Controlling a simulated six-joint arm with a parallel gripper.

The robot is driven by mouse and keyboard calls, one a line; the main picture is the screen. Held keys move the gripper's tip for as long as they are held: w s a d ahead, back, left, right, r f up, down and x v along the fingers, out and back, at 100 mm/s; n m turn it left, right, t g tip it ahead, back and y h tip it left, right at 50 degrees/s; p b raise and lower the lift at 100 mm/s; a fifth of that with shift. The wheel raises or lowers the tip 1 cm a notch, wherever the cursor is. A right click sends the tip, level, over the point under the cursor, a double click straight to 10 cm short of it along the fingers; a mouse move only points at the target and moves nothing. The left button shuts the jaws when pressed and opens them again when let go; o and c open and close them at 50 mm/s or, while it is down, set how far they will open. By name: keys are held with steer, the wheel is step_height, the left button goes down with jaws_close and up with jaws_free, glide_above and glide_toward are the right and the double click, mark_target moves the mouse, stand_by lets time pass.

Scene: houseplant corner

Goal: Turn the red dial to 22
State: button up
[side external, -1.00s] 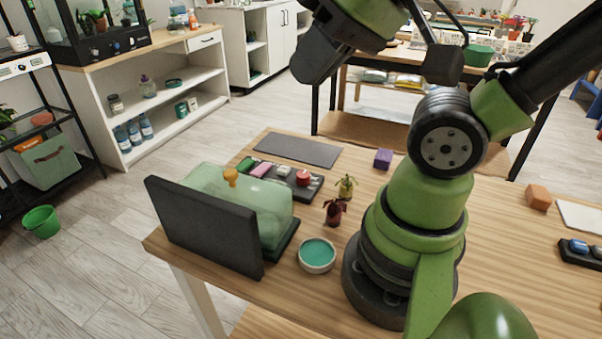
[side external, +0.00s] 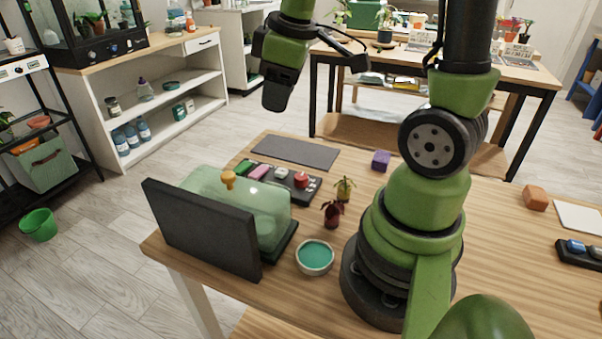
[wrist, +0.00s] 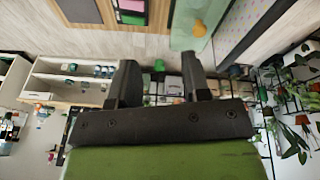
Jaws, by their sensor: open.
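The red dial (side external: 301,180) is a small round knob on a dark control panel (side external: 316,189) on the wooden table, in the side view. The panel also carries a green, a pink and a white control. I cannot read any number at the dial. My gripper (side external: 276,104) hangs in the air above and behind the panel, well apart from it. In the wrist view my gripper (wrist: 158,75) shows two dark fingers spread apart with nothing between them. The dial cannot be made out in the wrist view.
A green glass cloche (side external: 238,205) with a yellow knob and a dark upright board (side external: 202,228) stand in front of the panel. Two small plants (side external: 333,213) and a teal-filled bowl (side external: 315,257) are nearby. A grey mat (side external: 295,152) lies flat behind the panel.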

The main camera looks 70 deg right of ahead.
mark_target(301, 175)
steer(key=d+f+n+g, duration=0.1)
steer(key=d+f+n, duration=0.1)
steer(key=f, duration=0.5)
steer(key=d+f+n+g, duration=0.1)
steer(key=d+f+n, duration=0.1)
steer(key=f, duration=0.5)
steer(key=d+f+n+g, duration=0.1)
steer(key=d+f+n, duration=0.1)
steer(key=d+f, duration=0.2)
step_height(301, 175, down, 4)
steer(key=shift+d+r, duration=0.15)
steer(key=c, duration=0.7)
